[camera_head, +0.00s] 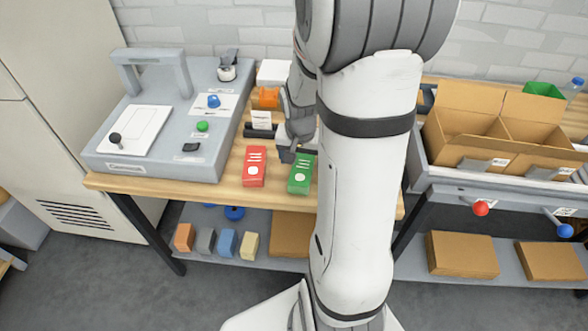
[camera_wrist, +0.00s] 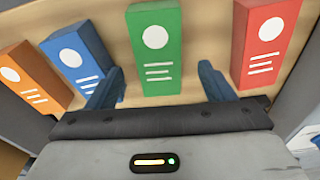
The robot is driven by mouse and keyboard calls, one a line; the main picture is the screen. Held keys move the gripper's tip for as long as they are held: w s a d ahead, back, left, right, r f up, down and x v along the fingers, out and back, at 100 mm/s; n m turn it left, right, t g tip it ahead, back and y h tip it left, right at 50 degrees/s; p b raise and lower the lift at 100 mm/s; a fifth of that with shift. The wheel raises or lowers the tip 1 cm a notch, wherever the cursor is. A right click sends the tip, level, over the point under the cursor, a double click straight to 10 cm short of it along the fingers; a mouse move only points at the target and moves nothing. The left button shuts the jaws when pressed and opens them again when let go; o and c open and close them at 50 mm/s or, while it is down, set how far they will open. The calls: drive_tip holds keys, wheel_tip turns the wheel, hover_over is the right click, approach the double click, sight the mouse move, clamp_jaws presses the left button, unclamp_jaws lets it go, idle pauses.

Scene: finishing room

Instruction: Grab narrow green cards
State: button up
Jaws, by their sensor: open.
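The narrow green card box (camera_head: 301,174) stands on the wooden bench top beside a red one, and it has a white dot and lines on its face. In the wrist view the green box (camera_wrist: 155,45) sits between the fingers of my gripper (camera_wrist: 159,84). The fingers are apart, one on each side in the picture. I cannot tell whether they touch it. In the head view my gripper (camera_head: 288,154) is just behind the boxes, partly hidden by my arm.
A red box (camera_wrist: 266,42) is right of the green one in the wrist view; a blue box (camera_wrist: 75,56) and an orange box (camera_wrist: 30,76) are to its left. A grey control panel (camera_head: 165,125) is at the left. Open cardboard boxes (camera_head: 465,139) stand at the right.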

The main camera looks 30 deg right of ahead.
sight(302, 167)
drive_tip(key=f, duration=0.5)
drive_tip(key=shift+w+d, duration=0.25)
drive_tip(key=shift+w, duration=0.05)
drive_tip(key=c, duration=1.2)
